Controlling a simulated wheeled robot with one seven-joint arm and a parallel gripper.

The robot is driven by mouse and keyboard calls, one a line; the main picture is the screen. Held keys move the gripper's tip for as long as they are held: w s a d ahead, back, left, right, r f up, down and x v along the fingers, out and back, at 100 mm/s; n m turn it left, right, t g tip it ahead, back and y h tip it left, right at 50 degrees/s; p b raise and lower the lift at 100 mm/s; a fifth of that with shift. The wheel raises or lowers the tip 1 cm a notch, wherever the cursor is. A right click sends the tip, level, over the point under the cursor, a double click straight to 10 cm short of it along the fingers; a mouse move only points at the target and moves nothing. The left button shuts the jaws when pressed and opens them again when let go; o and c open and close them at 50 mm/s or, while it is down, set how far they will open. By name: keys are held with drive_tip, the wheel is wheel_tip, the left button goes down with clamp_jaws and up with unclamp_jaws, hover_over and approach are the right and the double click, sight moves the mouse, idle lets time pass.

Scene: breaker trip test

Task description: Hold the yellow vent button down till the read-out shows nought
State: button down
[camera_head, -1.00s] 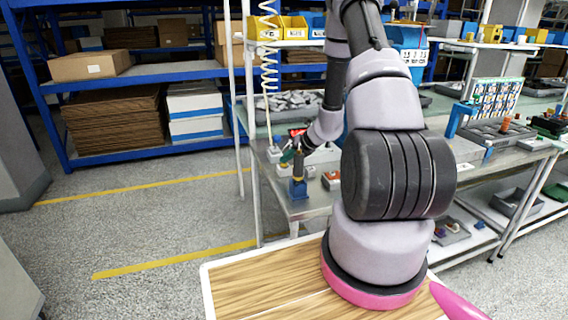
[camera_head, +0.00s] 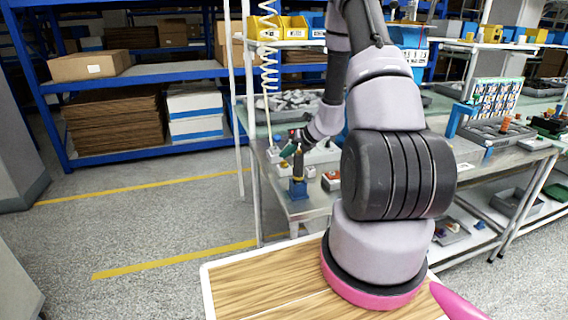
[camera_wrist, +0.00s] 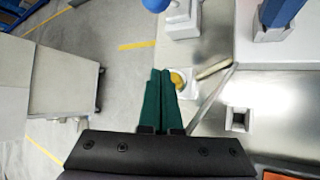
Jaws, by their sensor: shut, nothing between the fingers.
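The yellow vent button (camera_wrist: 178,78) sits on a small white housing on the metal bench and shows just beside my fingertips in the wrist view. My gripper (camera_wrist: 161,72) has its two green fingers shut together with nothing between them. The fingers partly cover the button's left side; I cannot tell whether they touch it. In the head view my gripper (camera_head: 287,152) is above the bench's near left corner, close to the button (camera_head: 284,165). No read-out figure is legible in either view.
A blue-based upright tool (camera_head: 298,180) stands at the bench corner close to my gripper. A white box with a blue knob (camera_wrist: 182,22) and a white square-holed block (camera_wrist: 238,119) are nearby. Open floor (camera_head: 150,215) lies left of the bench.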

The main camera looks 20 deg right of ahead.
sight(286, 163)
drive_tip(key=shift+r, duration=0.15)
drive_tip(key=shift+r, duration=2.4)
